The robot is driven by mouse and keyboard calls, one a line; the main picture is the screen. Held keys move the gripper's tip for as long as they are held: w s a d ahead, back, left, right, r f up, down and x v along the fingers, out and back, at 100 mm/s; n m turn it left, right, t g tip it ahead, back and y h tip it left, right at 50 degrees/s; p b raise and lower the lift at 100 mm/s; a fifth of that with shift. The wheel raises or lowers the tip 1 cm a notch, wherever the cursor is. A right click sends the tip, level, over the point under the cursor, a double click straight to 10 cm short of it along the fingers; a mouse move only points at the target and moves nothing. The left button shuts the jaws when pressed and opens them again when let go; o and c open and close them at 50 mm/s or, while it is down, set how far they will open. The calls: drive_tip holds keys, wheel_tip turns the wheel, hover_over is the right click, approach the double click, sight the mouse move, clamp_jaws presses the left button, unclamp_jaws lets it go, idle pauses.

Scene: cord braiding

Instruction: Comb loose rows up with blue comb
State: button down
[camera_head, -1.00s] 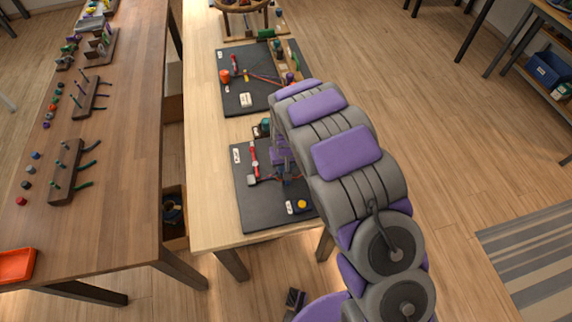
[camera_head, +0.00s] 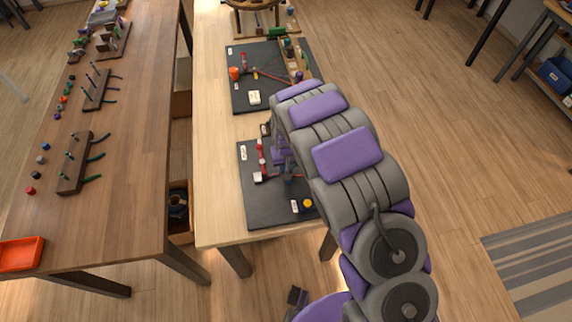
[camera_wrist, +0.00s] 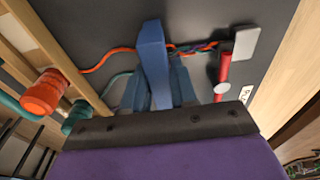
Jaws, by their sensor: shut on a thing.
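The blue comb (camera_wrist: 152,55) shows in the wrist view, pointing away from me over the dark mat (camera_wrist: 215,15). My gripper (camera_wrist: 158,85) is shut on it; the fingers sit on either side of its near part. An orange and a blue cord (camera_wrist: 195,47) twist together just right of the comb and run to a red clamp (camera_wrist: 224,75) with a pale block. The orange cord continues left behind the comb. In the head view my gripper (camera_head: 287,172) is over the near mat (camera_head: 262,212); my arm hides much of the work. Comb contact with the cords is unclear.
An orange spool (camera_wrist: 42,95) and a teal spool (camera_wrist: 76,118) stand by wooden bars at the left of the wrist view. A second mat (camera_head: 243,98) with a red clamp lies farther back. A brown table (camera_head: 125,200) stands left, across a gap.

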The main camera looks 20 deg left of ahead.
drive_tip(key=shift+w+d+r+p, duration=0.15)
drive_tip(key=shift+r+p, duration=0.25)
drive_tip(key=shift+r, duration=1.1)
drive_tip(key=shift+w+d+r+p, duration=0.15)
drive_tip(key=shift+r+p, duration=0.3)
drive_tip(key=shift+r, duration=1.05)
drive_tip(key=shift+d+r+p, duration=0.15)
drive_tip(key=shift+r+p, duration=0.25)
drive_tip(key=shift+r, duration=1.1)
